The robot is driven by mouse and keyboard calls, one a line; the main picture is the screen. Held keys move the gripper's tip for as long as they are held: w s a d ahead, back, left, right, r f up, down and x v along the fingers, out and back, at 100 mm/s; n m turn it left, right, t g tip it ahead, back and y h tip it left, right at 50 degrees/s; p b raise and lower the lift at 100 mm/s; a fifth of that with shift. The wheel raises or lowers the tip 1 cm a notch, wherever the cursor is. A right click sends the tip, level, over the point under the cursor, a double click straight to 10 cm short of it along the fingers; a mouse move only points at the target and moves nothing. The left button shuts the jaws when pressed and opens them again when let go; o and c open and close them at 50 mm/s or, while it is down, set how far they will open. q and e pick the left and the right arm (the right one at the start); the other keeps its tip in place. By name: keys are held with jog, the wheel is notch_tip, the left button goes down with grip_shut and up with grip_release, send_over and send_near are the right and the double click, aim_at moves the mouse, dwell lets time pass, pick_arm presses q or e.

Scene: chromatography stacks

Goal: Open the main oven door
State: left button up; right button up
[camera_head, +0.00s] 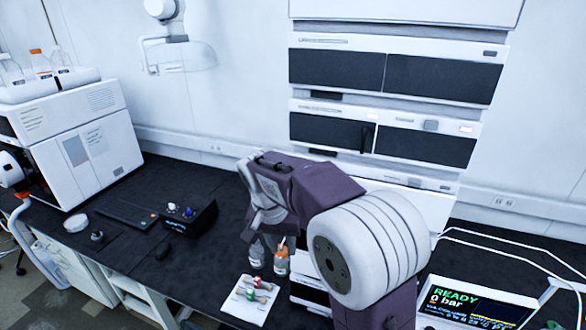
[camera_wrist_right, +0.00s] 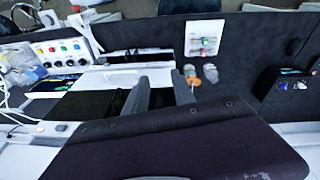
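A tall white instrument stack (camera_head: 395,95) stands against the wall with dark door panels. Its upper module has two dark panels (camera_head: 335,70). The module below has a left panel (camera_head: 325,130) and a right panel (camera_head: 425,147), with a small dark upright bar (camera_head: 367,138) between them, perhaps a handle. Both modules look closed. I cannot read which door is the main oven. My right arm covers the lower stack in the head view. My right gripper (camera_wrist_right: 160,85) shows two grey fingers apart and empty in the right wrist view. My left gripper is not in view.
Bottles with orange caps (camera_head: 281,262) and a white tray of small vials (camera_head: 250,298) stand by my right arm. A black box with knobs (camera_head: 188,216) and a white instrument (camera_head: 85,150) are at left. A READY screen (camera_head: 470,305) is at right.

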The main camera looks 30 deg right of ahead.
jog(key=w+d+r+m+h+p, duration=0.1)
jog(key=w+d+r+m+p, duration=0.2)
jog(key=r, duration=0.6)
jog(key=w+d+r+m+p, duration=0.1)
jog(key=w+r+p, duration=0.3)
jog(key=r, duration=0.6)
jog(key=shift+t, duration=0.4)
jog(key=x, duration=0.2)
jog(key=p+x, duration=0.1)
jog(key=x, duration=0.2)
jog(key=s+x, duration=0.1)
jog(key=x, duration=0.1)
jog(key=shift+d+f+p, duration=0.4)
jog(key=shift+f+h, duration=0.3)
jog(key=shift+f, duration=0.15)
jog(key=shift+w, duration=0.1)
grip_shut()
